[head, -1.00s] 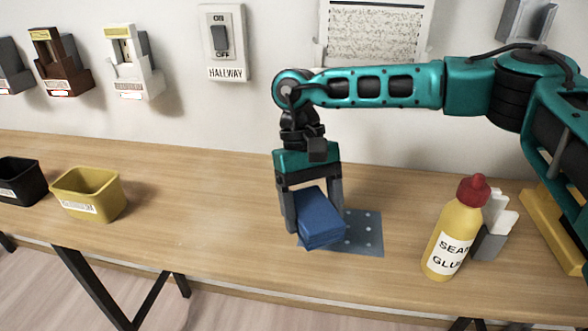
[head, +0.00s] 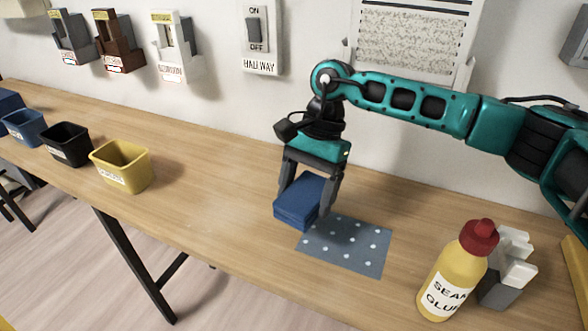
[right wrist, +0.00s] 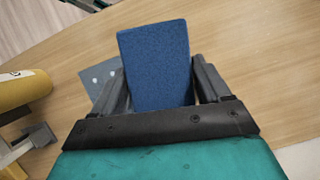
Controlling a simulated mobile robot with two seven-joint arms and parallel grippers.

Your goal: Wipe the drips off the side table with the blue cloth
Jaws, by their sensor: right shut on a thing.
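The blue cloth (head: 297,203) is a thick folded block between the fingers of my right gripper (head: 306,197). It also shows between the fingers in the right wrist view (right wrist: 157,65). The gripper is shut on it and points down, with the cloth at or just above the wooden table (head: 190,175); contact is hard to tell. A flat grey-blue sheet with white dots (head: 345,247) lies just right of and in front of the cloth, partly behind a finger. A faint pale patch (head: 205,226) shows on the wood near the front edge. My left gripper is out of view.
A yellow glue bottle with a red cap (head: 458,272) stands at the front right, beside a grey and white item (head: 508,268). A yellow bin (head: 123,166), a black bin (head: 68,145) and a blue bin (head: 25,127) stand at left. The middle-left tabletop is clear.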

